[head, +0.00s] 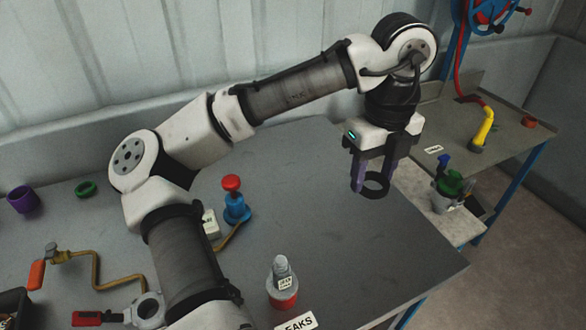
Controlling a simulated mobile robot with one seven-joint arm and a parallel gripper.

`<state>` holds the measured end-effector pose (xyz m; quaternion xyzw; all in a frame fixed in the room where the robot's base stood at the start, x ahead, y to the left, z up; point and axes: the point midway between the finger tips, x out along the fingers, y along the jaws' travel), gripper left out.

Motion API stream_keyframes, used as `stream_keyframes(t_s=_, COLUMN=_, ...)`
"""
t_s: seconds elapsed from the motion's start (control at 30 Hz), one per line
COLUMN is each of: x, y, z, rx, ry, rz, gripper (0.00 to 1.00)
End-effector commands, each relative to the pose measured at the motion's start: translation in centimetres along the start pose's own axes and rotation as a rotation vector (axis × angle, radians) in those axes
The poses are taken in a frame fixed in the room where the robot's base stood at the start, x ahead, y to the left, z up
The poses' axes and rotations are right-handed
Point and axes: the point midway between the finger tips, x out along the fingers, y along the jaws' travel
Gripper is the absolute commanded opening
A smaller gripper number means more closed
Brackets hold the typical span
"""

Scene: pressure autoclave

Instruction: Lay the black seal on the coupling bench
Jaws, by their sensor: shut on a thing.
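The black seal (376,192), a ring, hangs between the fingers of my gripper (373,178). The gripper points down and is shut on the seal, above the right-hand end of the large grey table (370,240). The seal appears held in the air, apart from any surface. A second bench (505,135) with blue legs stands at the right, beyond the gripper. It bears a yellow nozzle on a red hose and a small white label, too small to read. I cannot tell from lettering which surface is the coupling bench.
A lower pale shelf (415,187) right of the gripper holds a grey pot (446,199) with green and blue parts. On the large table stand a blue valve with a red knob (236,205), a grey-and-red fitting (282,285) and brass pipework (95,270). The table's middle is clear.

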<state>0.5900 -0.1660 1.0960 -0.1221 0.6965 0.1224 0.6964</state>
Motion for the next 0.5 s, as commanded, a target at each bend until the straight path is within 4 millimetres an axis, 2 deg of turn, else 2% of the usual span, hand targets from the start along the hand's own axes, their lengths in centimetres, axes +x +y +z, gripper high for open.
stream_keyframes(t_s=0.17, x=1.3, y=0.0, z=0.0, rx=-0.002, ry=0.002, rz=0.001, gripper=0.25)
stream_keyframes(t_s=0.5, x=10.1, y=0.1, z=0.0, rx=-0.002, ry=0.002, rz=0.004, gripper=0.25)
